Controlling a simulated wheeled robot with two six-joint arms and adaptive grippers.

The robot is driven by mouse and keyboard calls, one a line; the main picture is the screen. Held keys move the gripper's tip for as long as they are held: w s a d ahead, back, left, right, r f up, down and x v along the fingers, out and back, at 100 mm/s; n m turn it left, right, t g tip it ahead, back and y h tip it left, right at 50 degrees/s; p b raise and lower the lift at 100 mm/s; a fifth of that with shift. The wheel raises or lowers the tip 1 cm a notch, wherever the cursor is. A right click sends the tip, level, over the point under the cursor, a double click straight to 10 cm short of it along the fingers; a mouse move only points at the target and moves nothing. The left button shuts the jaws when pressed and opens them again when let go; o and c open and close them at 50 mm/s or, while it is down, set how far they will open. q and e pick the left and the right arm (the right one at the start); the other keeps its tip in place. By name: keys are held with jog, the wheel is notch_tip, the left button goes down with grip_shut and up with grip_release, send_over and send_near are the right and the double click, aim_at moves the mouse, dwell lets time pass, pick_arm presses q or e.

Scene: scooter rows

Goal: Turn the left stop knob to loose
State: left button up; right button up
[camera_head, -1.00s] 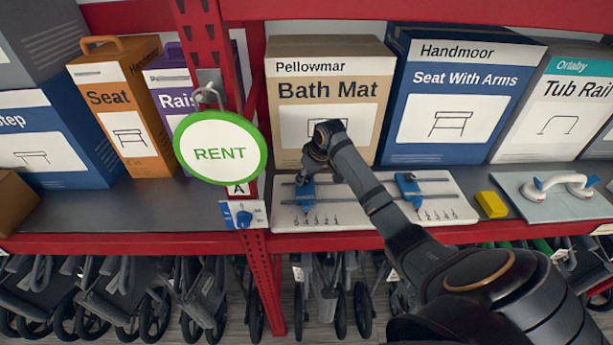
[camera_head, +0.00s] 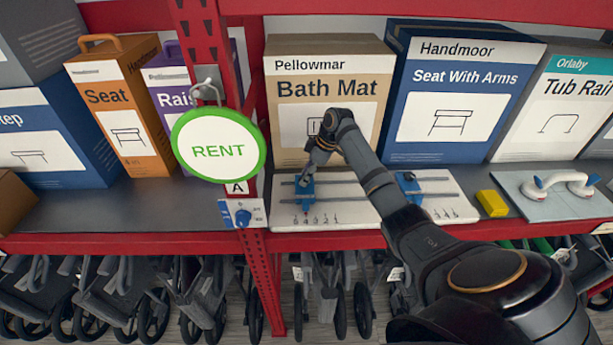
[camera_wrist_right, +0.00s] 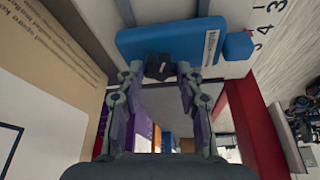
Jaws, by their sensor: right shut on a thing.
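The left stop is a blue block (camera_head: 304,191) on the rails of the white board (camera_head: 350,212), above its printed numbers. It also shows in the wrist view (camera_wrist_right: 165,42), with a dark knob (camera_wrist_right: 160,67) that bears a small white mark. My right gripper (camera_head: 309,170) is over the left stop, pointing down. In the wrist view its fingertips (camera_wrist_right: 161,74) are on both sides of the knob, shut on it. The knob is hidden in the head view. A second blue stop (camera_head: 408,184) stands farther right on the rails. My left gripper is not in view.
Boxes stand behind the board, the Bath Mat box (camera_head: 330,75) closest. A green-rimmed RENT sign (camera_head: 218,146) hangs from the red post at left. A yellow block (camera_head: 492,203) and a board with a white handle (camera_head: 560,185) are at right. My arm covers part of the board.

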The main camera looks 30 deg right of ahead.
jog(key=n+b, duration=0.1)
jog(key=n, duration=0.2)
jog(key=shift+w+g+y, duration=0.2)
jog(key=shift+g+y, duration=0.2)
jog(key=n+g+b, duration=0.1)
jog(key=n+b, duration=0.2)
jog(key=shift+w+n+y, duration=0.15)
jog(key=shift+n+y, duration=0.15)
jog(key=n+g+b, duration=0.2)
jog(key=n+b, duration=0.2)
jog(key=shift+w+n, duration=0.1)
jog(key=shift+n, duration=0.2)
jog(key=shift+r+n+g+b, duration=0.15)
jog(key=shift+n+g+b, duration=0.25)
jog(key=shift+n+b, duration=0.55)
jog(key=shift+w+d, duration=0.1)
jog(key=o, duration=0.9)
jog(key=shift+o, duration=1.4)
